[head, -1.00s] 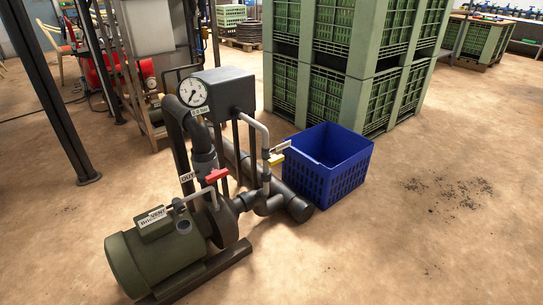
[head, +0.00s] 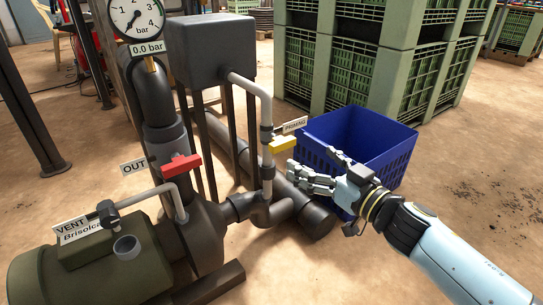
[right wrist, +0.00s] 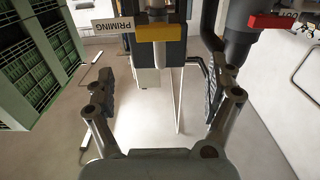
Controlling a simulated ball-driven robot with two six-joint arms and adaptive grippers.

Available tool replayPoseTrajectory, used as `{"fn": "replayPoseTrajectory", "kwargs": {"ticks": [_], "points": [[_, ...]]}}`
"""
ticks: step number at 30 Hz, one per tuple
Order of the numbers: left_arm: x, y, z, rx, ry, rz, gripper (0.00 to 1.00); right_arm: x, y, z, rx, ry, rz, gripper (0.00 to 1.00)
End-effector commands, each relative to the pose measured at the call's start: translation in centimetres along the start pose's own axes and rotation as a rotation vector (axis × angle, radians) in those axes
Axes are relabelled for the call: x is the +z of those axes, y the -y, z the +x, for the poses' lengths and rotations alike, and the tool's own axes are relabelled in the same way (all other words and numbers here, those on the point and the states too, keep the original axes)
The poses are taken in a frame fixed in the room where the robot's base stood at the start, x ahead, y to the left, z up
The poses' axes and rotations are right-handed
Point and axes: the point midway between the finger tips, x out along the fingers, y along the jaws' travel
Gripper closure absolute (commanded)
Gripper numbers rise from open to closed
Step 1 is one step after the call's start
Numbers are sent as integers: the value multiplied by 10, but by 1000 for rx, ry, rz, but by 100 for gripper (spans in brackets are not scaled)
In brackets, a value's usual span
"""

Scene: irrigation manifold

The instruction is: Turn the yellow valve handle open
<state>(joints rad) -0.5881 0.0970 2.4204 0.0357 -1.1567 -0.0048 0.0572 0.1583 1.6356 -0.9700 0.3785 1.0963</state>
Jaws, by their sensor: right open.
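The yellow valve handle (head: 282,144) sits on the thin grey pipe beside a tag reading PRIMING (head: 294,125). In the right wrist view the yellow handle (right wrist: 158,32) is crosswise at the top, beyond the fingertips and between their lines. My right gripper (head: 312,170) is just right of and below the handle in the head view, apart from it. Its fingers (right wrist: 160,90) are spread with nothing between them. My left gripper is not in view.
A red handle (head: 173,167) is on the left pipe by the OUT tag. The pressure gauge (head: 136,17) reads 0.0 bar. A blue crate (head: 391,160) stands behind my right gripper, with stacked green bins (head: 395,70) beyond. Open floor lies to the right.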

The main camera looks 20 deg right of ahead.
Motion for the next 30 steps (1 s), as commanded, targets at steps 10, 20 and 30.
{"fn": "replayPoseTrajectory", "kwargs": {"ticks": [10,20,30], "points": [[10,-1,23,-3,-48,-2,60,5,-2,40,2,-6,-1,12],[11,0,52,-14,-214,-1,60,7,-2,99,2,-2,0,12],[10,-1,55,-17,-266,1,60,4,-2,112,2,-2,0,12]]}}
